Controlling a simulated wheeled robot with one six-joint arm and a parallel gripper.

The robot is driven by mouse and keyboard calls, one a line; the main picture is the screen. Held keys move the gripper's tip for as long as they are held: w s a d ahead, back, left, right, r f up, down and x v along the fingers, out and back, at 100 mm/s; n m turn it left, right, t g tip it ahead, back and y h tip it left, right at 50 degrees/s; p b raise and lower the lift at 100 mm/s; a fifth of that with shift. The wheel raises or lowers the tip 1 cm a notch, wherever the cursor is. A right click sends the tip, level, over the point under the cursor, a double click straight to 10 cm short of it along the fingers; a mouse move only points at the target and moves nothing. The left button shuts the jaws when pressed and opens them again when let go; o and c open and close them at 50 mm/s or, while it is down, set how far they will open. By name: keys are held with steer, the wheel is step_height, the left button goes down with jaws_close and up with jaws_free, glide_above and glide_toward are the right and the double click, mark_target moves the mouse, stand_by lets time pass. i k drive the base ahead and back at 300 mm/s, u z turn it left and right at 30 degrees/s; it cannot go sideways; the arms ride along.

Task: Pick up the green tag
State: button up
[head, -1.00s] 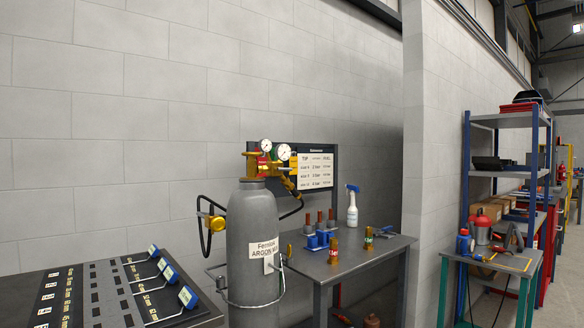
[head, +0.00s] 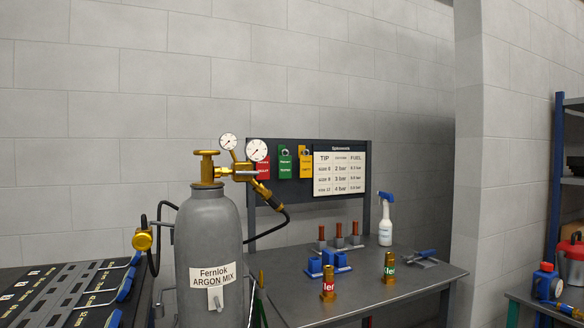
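The green tag (head: 285,162) hangs on the dark board (head: 350,146) behind the table, between a red tag (head: 262,168) on its left and a yellow tag (head: 306,163) on its right. It shows small light lettering that I cannot read. The red tag is partly hidden by the gauge assembly on the gas cylinder. My gripper is not in view.
A grey gas cylinder (head: 208,245) with brass valve and gauges stands in front left of the board. The table (head: 420,284) carries blue blocks (head: 328,262), two brass pieces, copper-tipped parts and a spray bottle (head: 385,222). A dark sloped rack (head: 60,290) is at left.

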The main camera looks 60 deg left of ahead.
mark_target(285, 162)
steer(key=u, duration=0.35)
steer(key=i, duration=1.2)
steer(key=u, duration=1.55)
steer(key=i, duration=0.8)
steer(key=u, duration=0.95)
